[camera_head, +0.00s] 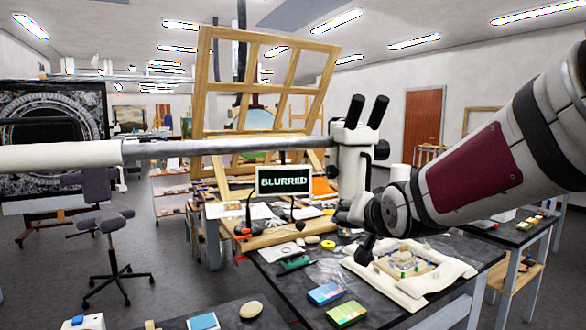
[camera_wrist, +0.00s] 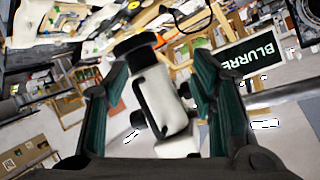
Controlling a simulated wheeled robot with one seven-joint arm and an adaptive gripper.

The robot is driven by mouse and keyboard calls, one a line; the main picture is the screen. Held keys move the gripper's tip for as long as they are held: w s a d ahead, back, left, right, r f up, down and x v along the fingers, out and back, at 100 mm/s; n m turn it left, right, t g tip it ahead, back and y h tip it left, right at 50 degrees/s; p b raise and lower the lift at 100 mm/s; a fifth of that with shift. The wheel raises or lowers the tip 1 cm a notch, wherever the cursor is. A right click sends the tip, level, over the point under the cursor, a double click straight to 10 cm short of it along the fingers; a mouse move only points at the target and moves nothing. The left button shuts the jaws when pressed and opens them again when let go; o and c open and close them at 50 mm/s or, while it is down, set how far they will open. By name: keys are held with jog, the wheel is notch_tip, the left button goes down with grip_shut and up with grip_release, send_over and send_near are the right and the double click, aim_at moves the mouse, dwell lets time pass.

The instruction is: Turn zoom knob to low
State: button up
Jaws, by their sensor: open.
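The microscope (camera_head: 352,165) has a white body and two black eyepieces, and it hangs from a grey boom arm. A dark knob (camera_head: 382,150) sticks out on its right side; no zoom marking is legible. In the wrist view the microscope (camera_wrist: 174,148) shows between my fingers, with a round dark knob (camera_wrist: 138,118) beside its body. My gripper (camera_wrist: 150,75) is open, with one green-lined finger on each side of the picture. I cannot tell whether a finger touches anything. In the head view my wrist hides most of the gripper. A sign (camera_head: 284,181) reads "BLURRED".
The boom arm (camera_head: 230,147) crosses from the left. The dark table (camera_head: 300,314) holds a white padded rest (camera_head: 425,290) with a small framed piece, colored boxes (camera_head: 345,313) and tools. A wooden frame (camera_head: 203,110) stands behind. A chair (camera_head: 103,222) stands at left on open floor.

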jog(key=w+a+r+m+t+y+p, duration=0.1)
jog(key=w+a+r+m+t, duration=0.15)
jog(key=w, duration=0.75)
jog(key=m+t+y+p, duration=0.1)
jog(key=m+t+p, duration=0.2)
jog(key=m+t, duration=0.45)
send_near(330, 177)
jog(key=w+a+n, duration=0.1)
jog(key=w+a, duration=0.1)
jog(key=w, duration=0.1)
notch_tip(330, 177, down, 4)
jog(key=s+d+m+t+h, duration=0.1)
jog(key=s+m+t+h, duration=0.1)
jog(key=m+t, duration=0.2)
jog(key=p+x, duration=0.1)
jog(key=x, duration=1.2)
jog(key=shift+w+r, duration=0.2)
jog(key=c, duration=1.1)
